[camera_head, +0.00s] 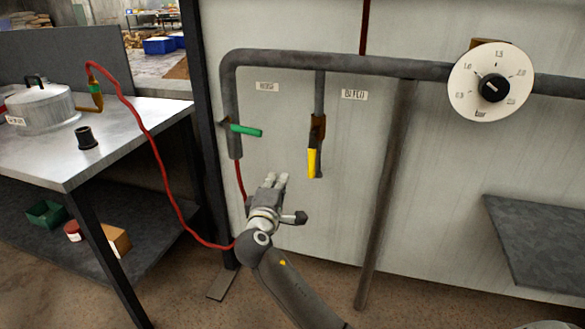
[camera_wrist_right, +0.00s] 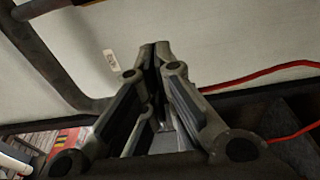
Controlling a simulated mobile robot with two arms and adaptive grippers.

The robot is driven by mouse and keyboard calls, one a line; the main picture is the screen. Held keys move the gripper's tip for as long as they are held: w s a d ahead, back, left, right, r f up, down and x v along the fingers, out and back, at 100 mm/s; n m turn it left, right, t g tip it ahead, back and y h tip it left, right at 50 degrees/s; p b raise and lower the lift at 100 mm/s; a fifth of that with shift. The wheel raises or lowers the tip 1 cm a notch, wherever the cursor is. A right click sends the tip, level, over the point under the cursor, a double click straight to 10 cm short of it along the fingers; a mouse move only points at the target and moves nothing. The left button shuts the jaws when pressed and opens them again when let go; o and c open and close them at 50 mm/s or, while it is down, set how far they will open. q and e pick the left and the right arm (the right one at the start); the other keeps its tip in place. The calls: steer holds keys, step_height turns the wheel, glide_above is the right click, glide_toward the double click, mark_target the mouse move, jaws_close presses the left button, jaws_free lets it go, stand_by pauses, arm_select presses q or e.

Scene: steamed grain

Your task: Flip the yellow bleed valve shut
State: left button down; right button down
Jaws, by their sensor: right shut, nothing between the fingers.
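The yellow bleed valve handle (camera_head: 312,163) hangs straight down on a short pipe drop with a brown valve body (camera_head: 317,126), beside a label that seems to read BLEED. My right gripper (camera_head: 275,180) is shut and empty, a little below and to the left of the yellow handle, apart from it. In the right wrist view the closed fingers (camera_wrist_right: 157,52) point toward the pale panel, and the yellow handle cannot be made out there. My left gripper does not show.
A green lever (camera_head: 246,131) sits level on the left pipe. A red hose (camera_head: 158,160) runs from the pot (camera_head: 40,107) on the steel table (camera_head: 150,118) to behind my right gripper. A slanting pipe (camera_head: 388,190) and a dial (camera_head: 491,82) stand to the right.

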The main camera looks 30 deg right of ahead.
mark_target(312, 155)
steer(key=w+d+b, duration=0.1)
steer(key=w+d, duration=0.3)
steer(key=d, duration=0.4)
steer(key=shift+d+b, duration=0.3)
stand_by(0.3)
stand_by(0.3)
steer(key=shift+s+d+f+n+p, duration=0.15)
steer(key=shift+n+p, duration=0.15)
steer(key=shift+p, duration=0.25)
